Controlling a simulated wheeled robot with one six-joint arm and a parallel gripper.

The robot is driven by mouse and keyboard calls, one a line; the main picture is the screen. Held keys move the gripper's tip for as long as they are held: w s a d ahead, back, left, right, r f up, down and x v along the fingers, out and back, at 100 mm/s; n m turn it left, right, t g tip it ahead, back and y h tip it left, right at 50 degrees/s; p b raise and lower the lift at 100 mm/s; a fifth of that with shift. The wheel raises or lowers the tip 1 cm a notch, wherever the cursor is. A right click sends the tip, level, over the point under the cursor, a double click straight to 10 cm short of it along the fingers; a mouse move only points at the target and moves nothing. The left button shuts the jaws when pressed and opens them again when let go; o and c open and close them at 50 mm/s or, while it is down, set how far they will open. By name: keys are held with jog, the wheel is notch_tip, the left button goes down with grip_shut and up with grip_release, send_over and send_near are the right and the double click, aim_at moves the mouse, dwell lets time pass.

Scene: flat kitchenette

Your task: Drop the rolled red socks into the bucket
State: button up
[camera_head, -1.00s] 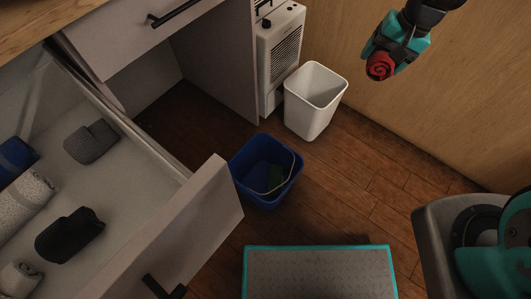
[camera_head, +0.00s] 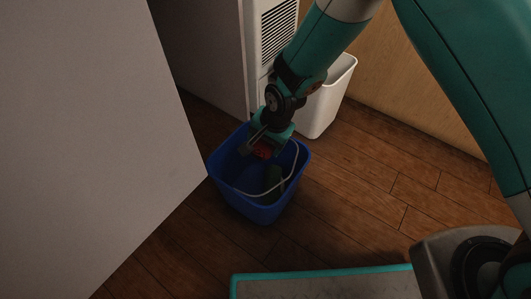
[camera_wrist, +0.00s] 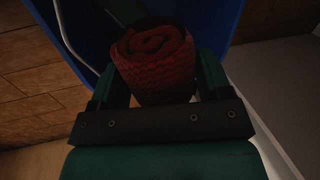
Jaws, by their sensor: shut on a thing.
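The rolled red socks (camera_head: 263,149) are held in my gripper (camera_head: 262,146), over the blue bucket (camera_head: 252,212). In the wrist view the red roll (camera_wrist: 155,65) sits between the two fingers of my gripper (camera_wrist: 155,78), its spiral end facing away from the wrist. The bucket's blue wall (camera_wrist: 190,12) shows behind it. In the head view the socks appear within the bucket's opening near its back rim; their exact height against the rim is hard to tell. The bucket has a pale wire handle and a green thing (camera_head: 274,178) inside.
A white bin (camera_head: 325,105) stands behind the bucket, partly hidden by my arm. A white heater-like unit (camera_head: 272,25) stands at the back. A large pale panel (camera_head: 90,140) fills the left. A teal-edged grey mat or platform (camera_head: 330,284) lies in front; wooden floor is clear at right.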

jog(key=shift+s+a+f+b, duration=0.15)
jog(key=shift+f+b, duration=0.2)
jog(key=shift+f, duration=0.2)
jog(key=b+x, duration=0.3)
jog(key=d+b+x, duration=0.1)
jog(key=b+x, duration=0.1)
jog(key=shift+s+f, duration=0.2)
jog(key=o, duration=1)
jog(key=p+v, duration=0.9)
jog(key=v, duration=0.8)
jog(key=shift+s+d+r, duration=0.1)
jog(key=shift+d+r, duration=0.05)
jog(key=shift+r, duration=0.1)
